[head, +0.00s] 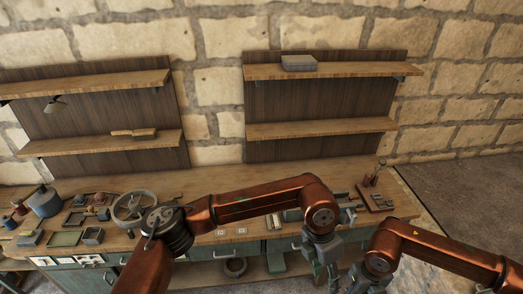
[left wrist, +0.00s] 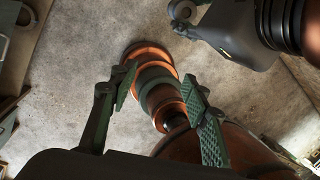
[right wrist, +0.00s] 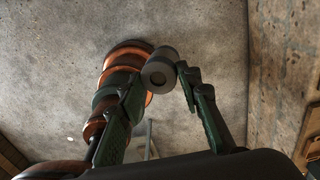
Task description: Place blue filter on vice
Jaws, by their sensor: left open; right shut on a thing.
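My right gripper (right wrist: 165,88) is shut on a grey cylinder (right wrist: 160,70) with a round hole in its end, held at the fingertips. It looks grey rather than blue, so I cannot tell whether it is the filter. The left wrist view shows a grey ringed end (left wrist: 182,11) beside my right gripper. My left gripper (left wrist: 158,100) is open and empty; in the head view it hangs in front of the bench (head: 326,272). A larger blue-grey cylinder (head: 45,203) stands at the bench's left end. I cannot pick out the vice with certainty.
The wooden bench (head: 200,187) runs along a stone wall. A handwheel (head: 134,208) and small trays (head: 65,239) are on its left part. A reddish fixture (head: 376,195) is at its right end. Shelves (head: 320,129) hang above. The bench's back middle is clear.

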